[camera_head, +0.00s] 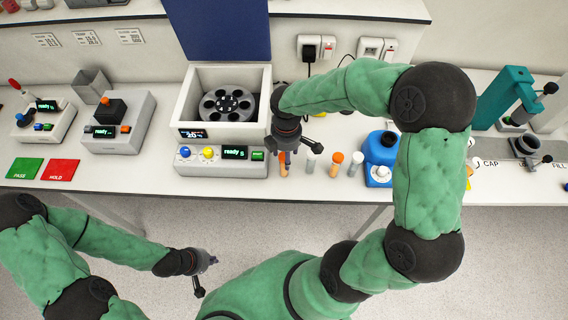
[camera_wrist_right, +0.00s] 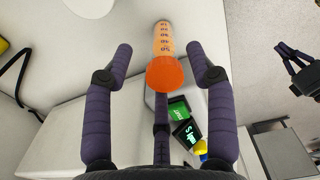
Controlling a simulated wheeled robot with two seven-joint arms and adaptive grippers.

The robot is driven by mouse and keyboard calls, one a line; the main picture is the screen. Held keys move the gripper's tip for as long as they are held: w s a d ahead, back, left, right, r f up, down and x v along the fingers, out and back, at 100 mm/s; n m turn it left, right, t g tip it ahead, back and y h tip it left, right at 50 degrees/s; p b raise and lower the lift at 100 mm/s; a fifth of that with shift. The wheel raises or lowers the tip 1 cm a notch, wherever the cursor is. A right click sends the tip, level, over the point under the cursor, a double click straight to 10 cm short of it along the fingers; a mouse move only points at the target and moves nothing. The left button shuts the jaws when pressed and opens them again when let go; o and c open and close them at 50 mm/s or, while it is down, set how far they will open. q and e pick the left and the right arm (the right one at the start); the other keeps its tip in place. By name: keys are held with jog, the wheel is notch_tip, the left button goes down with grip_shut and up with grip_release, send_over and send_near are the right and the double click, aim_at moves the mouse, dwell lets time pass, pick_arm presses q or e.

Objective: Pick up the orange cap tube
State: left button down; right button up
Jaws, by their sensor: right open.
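An orange cap tube (camera_wrist_right: 165,72) with orange contents and printed marks stands between the spread fingers of my right gripper (camera_wrist_right: 167,62) in the right wrist view, its cap towards the camera. The fingers are open and apart from it. In the head view my right gripper (camera_head: 290,150) is just above and beside this tube (camera_head: 283,165), partly covering it. A second orange-capped tube (camera_head: 336,164) and two pale-capped tubes (camera_head: 310,163) (camera_head: 356,164) stand in a row to its right. My left gripper (camera_head: 205,272) is open and empty over the floor, in front of the bench.
A white machine (camera_head: 222,168) with a round rotor (camera_head: 230,105) and a "ready" display stands left of the tubes. A blue device (camera_head: 380,152) stands to their right. Green (camera_head: 25,168) and red (camera_head: 60,170) pads lie at the left bench edge.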

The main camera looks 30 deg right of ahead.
jog(key=f, duration=0.3)
jog(key=f+b, duration=0.1)
jog(key=shift+w+a+f, duration=0.1)
jog(key=shift+a+f, duration=0.25)
jog(key=shift+f, duration=0.05)
grip_shut()
